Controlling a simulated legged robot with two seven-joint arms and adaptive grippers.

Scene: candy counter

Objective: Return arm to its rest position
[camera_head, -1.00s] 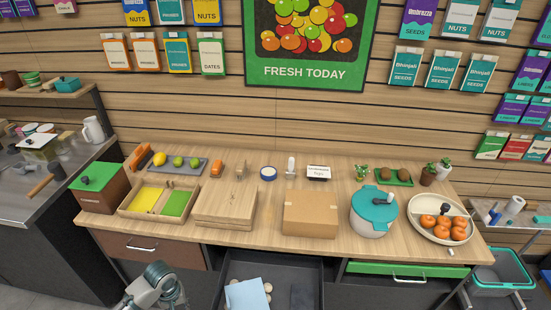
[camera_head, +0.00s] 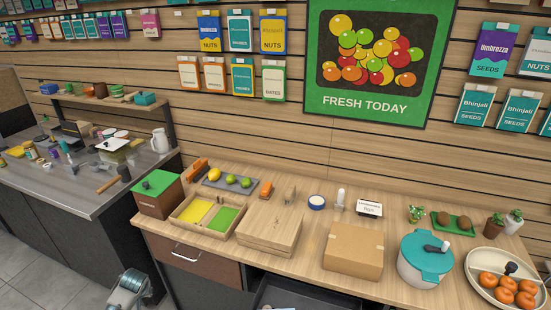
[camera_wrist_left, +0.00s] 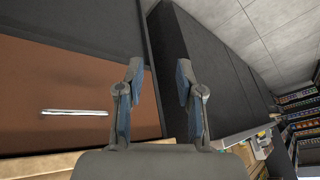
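My left gripper (camera_wrist_left: 158,85) shows in the left wrist view with its two fingers apart and nothing between them. Beyond it are a brown drawer front with a metal handle (camera_wrist_left: 75,112) and the dark side of a cabinet (camera_wrist_left: 195,60). In the head view a part of my left arm (camera_head: 130,287) is at the bottom left, below and in front of the wooden counter (camera_head: 300,215). It is clear of the counter top. Its fingers are not clear in that view. My right gripper is in neither view.
An open dark drawer (camera_head: 290,294) juts out below the counter. A brown drawer with a handle (camera_head: 187,257) is shut beside it. A cardboard box (camera_head: 353,250), a teal-lidded pot (camera_head: 425,260) and a wooden box (camera_head: 270,235) stand on the counter. A grey side counter (camera_head: 75,190) is at left.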

